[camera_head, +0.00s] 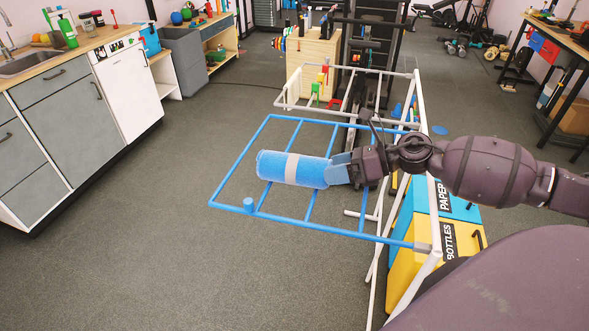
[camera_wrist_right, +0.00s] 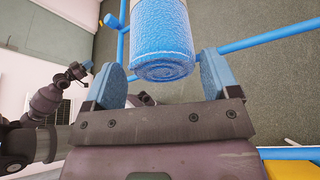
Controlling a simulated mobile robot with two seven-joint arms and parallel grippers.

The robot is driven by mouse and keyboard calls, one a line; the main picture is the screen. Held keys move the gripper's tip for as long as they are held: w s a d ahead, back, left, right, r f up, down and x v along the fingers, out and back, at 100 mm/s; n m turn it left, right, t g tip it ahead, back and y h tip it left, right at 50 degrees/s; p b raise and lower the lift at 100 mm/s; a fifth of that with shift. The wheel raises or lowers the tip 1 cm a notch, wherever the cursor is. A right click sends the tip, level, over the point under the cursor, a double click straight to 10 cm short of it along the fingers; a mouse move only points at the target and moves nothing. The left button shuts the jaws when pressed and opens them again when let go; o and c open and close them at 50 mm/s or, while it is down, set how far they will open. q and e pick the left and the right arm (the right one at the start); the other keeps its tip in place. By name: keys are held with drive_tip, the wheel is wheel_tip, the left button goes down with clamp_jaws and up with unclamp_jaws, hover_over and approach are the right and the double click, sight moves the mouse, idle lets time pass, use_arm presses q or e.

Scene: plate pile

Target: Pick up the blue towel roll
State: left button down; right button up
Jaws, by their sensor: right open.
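The blue towel roll (camera_head: 275,168) has a pale band around its middle and lies on its side on the blue bar rack (camera_head: 262,132) in the head view. My right gripper (camera_head: 338,170) comes in from the right and is at the roll's right end. In the right wrist view, the roll's end (camera_wrist_right: 163,66) shows ahead of and between the two blue fingers of my right gripper (camera_wrist_right: 163,78), which stand apart. A gap shows on each side of the roll; contact is hidden. My left gripper is not in the head view.
A white frame (camera_head: 430,215) carries the rack. Yellow and blue bins (camera_head: 435,240) marked "BOTTLES" and "PAPER" stand below it at the right. Grey floor (camera_head: 170,230) is open between rack and kitchen counter (camera_head: 70,62).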

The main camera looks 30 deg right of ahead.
sight(318, 171)
drive_tip(key=x, duration=0.3)
drive_tip(key=shift+w+r, duration=0.1)
drive_tip(key=shift+w, duration=0.1)
drive_tip(key=shift+w+a+f, duration=0.2)
drive_tip(key=shift+w+a, duration=0.1)
drive_tip(key=shift+a, duration=0.1)
